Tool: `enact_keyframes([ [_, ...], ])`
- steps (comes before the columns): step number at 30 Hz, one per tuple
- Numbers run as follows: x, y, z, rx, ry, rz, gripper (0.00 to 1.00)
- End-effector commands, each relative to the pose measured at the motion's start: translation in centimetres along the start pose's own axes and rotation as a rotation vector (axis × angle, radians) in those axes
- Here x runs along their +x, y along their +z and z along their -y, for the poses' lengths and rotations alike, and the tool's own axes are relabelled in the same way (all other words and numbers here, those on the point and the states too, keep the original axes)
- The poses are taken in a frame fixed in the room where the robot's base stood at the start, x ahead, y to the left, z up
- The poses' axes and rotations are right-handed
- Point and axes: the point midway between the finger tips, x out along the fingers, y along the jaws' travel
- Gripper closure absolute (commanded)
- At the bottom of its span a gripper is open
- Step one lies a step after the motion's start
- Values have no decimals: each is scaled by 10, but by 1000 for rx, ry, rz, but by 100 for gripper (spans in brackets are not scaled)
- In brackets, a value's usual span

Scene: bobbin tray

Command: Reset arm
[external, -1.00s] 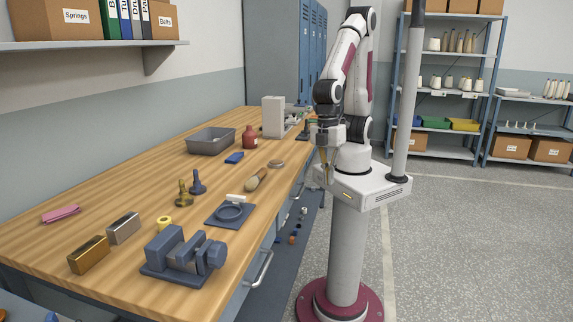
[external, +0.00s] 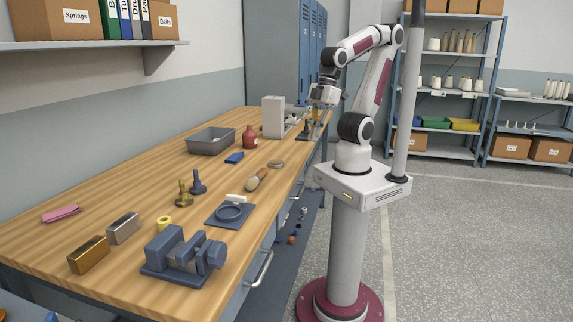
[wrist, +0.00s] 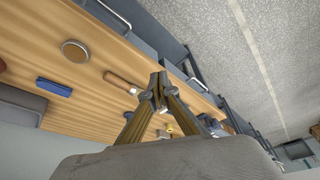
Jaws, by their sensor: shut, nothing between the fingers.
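My gripper (wrist: 158,82) is shut and empty in the wrist view, its two brown fingers meeting at the tips. In the external view my gripper (external: 316,112) hangs from the bent arm near the far right edge of the wooden workbench (external: 120,205). Its fingers are small there and hard to make out against the things behind. The wrist view looks along the bench from above, with the bench edge running diagonally. No object is held.
The bench carries a grey tray (external: 211,140), red bottle (external: 250,137), blue block (external: 234,157), wooden-handled tool (external: 257,179), blue vise (external: 182,255), brass block (external: 88,255) and pink cloth (external: 61,213). Shelving (external: 495,75) stands behind. Open floor lies right of the bench.

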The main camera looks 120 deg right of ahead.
Motion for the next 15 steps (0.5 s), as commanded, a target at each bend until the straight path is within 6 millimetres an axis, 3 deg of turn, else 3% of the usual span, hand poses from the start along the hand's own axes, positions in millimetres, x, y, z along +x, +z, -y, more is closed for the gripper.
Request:
enact_keyframes([
  [9, -35, -2, -26, 109, 44, -155, 100],
  [15, -42, -1, -36, 150, 63, -183, 100],
])
